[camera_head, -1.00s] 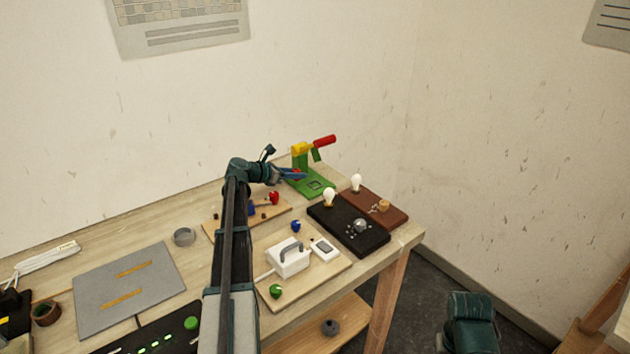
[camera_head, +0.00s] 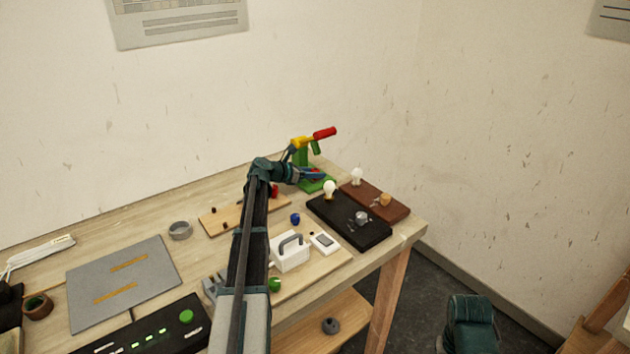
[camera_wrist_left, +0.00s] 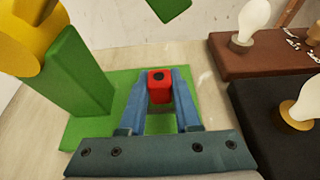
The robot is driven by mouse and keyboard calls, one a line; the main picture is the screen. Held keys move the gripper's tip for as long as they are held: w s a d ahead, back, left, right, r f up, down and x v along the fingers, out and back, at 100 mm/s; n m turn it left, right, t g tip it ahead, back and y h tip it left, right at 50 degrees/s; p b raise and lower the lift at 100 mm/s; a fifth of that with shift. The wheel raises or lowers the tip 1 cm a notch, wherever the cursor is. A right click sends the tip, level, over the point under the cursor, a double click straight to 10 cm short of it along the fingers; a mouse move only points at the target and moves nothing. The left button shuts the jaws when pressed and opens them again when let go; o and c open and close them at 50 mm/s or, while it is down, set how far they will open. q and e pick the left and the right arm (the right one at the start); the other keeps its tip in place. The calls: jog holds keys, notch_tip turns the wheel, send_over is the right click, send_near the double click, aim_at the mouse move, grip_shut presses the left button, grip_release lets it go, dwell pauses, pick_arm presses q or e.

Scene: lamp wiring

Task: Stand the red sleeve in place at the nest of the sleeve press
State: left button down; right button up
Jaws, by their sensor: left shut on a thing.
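The sleeve press has a green base (camera_head: 325,185), a green column (camera_wrist_left: 75,75), a yellow head (camera_head: 299,142) and a red handle (camera_head: 325,133). My left gripper (camera_head: 316,174) is low over its base, in front of the column. In the left wrist view its blue fingers are shut on the red sleeve (camera_wrist_left: 160,88), which looks upright, its dark hole facing the camera. The green base lies behind and below the sleeve. The nest is hidden by the sleeve and fingers, and I cannot tell whether the sleeve touches the base. My right gripper is not in view.
A black board (camera_head: 340,224) and a brown board (camera_head: 385,208) with bulbs (camera_head: 357,176) lie right of the press. A wooden board (camera_head: 222,218) lies to the left, and a white handled box (camera_head: 290,256) nearer. The press's green lever part (camera_wrist_left: 170,8) hangs above the base.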

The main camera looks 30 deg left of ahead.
pick_arm(q)
jog(key=shift+f, duration=0.25)
jog(key=c, duration=0.6)
grip_release()
jog(key=shift+s, duration=0.1)
jog(key=shift+r, duration=0.25)
jog(key=shift+s+a+r+p, duration=0.15)
jog(key=shift+s+r+p, duration=0.1)
jog(key=shift+p, duration=0.15)
jog(key=p+v, duration=0.3)
jog(key=v, duration=0.6)
jog(key=shift+s+a+r+p, duration=0.1)
jog(key=shift+s+p, duration=0.15)
jog(key=shift+p, duration=0.1)
jog(key=shift+v, duration=0.85)
